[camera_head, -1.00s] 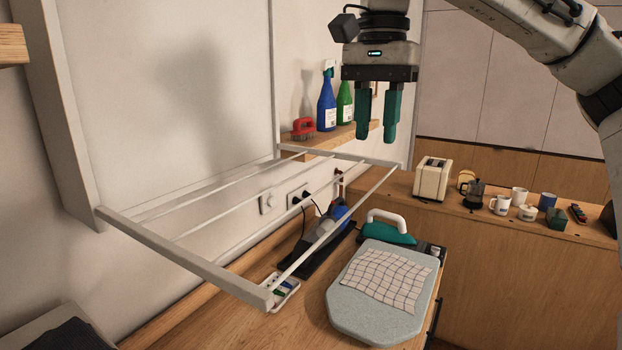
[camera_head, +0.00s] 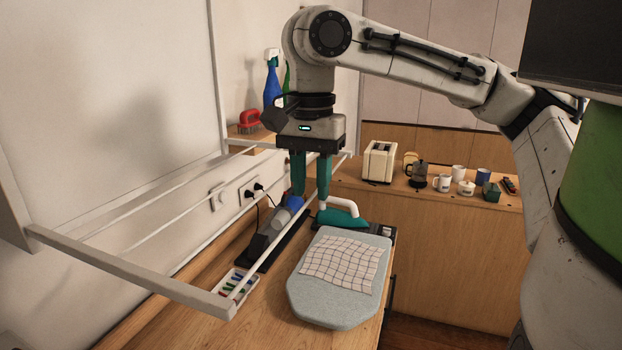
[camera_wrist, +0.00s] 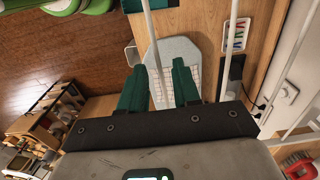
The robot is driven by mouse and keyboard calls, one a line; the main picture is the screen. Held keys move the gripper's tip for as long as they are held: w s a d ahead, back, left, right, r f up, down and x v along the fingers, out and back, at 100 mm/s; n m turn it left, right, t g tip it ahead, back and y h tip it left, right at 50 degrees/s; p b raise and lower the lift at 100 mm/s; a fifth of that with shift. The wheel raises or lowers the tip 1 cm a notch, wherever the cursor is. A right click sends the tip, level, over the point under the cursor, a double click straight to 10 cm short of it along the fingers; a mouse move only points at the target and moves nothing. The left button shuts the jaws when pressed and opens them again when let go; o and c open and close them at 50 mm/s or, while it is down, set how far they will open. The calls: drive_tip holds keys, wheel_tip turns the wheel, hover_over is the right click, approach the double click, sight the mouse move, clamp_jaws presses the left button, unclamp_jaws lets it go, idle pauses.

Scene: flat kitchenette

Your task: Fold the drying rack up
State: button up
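The drying rack (camera_head: 130,268) is folded out from the wall, roughly level, with white side arms and thin rods. Its outer rod (camera_head: 268,258) runs from the near corner back to the far side arm. My gripper (camera_head: 311,195) points down at the far part of this rod, its two green fingers apart. In the wrist view the rod (camera_wrist: 151,35) passes between the open fingers of my gripper (camera_wrist: 159,68). Whether either finger touches the rod cannot be told.
Below are an ironing board (camera_head: 340,308) with a checked cloth (camera_head: 343,263), a teal-and-white iron (camera_head: 341,214) and a tray of small coloured items (camera_head: 233,286). A shelf (camera_head: 247,131) holds spray bottles and a red brush. A toaster (camera_head: 380,162) and mugs stand on the back counter.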

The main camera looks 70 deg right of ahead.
drive_tip(key=shift+f, duration=0.15)
clamp_jaws()
idle(1.4)
